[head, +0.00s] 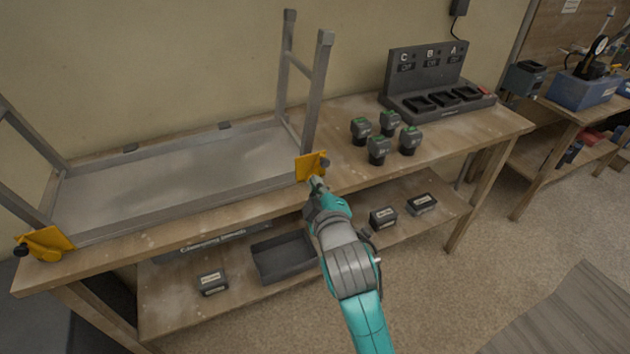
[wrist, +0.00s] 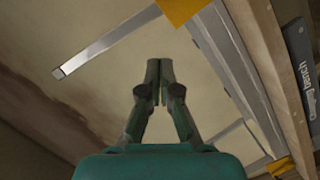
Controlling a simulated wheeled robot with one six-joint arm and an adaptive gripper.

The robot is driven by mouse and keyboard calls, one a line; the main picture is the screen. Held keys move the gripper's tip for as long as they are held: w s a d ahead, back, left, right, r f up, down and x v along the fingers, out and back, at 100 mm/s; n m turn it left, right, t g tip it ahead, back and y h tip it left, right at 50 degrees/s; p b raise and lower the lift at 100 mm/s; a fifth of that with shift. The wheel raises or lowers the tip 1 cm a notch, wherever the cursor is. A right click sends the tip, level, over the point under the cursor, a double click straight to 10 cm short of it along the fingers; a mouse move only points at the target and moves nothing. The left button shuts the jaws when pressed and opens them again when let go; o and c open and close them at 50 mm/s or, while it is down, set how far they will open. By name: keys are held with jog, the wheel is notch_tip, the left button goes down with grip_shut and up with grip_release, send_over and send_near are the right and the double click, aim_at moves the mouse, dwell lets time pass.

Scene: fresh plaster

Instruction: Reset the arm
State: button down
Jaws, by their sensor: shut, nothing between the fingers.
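My arm (head: 345,255) is teal and grey and reaches up from the bottom of the head view. My gripper (head: 316,181) is at the front edge of the workbench, by the right yellow clamp (head: 309,167), which it partly overlaps in the picture. I cannot tell whether they touch. In the wrist view my gripper (wrist: 159,68) has its two fingers together, with nothing between them. Behind the fingers are the plastered wall (wrist: 90,60) and the metal frame (wrist: 110,45).
The metal frame (head: 180,182) lies on the workbench (head: 350,183), with another yellow clamp (head: 45,243) at left. Several dark batteries (head: 377,150) stand near a charger rack (head: 425,80) lettered C, B, A. The lower shelf holds a dark tray (head: 284,258) and small labelled boxes (head: 212,283).

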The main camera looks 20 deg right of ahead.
dwell(0.4)
jog(key=s+a+f+m+y, duration=0.2)
jog(key=s+f+m+y, duration=0.1)
jog(key=s+f, duration=1.45)
jog(key=s+a+r+m+g, duration=0.1)
jog(key=s+m, duration=0.4)
jog(key=s, duration=2.1)
jog(key=shift+s+r+m, duration=0.25)
jog(key=shift+r+m, duration=0.05)
jog(key=shift+r, duration=0.25)
jog(key=shift+a, duration=0.1)
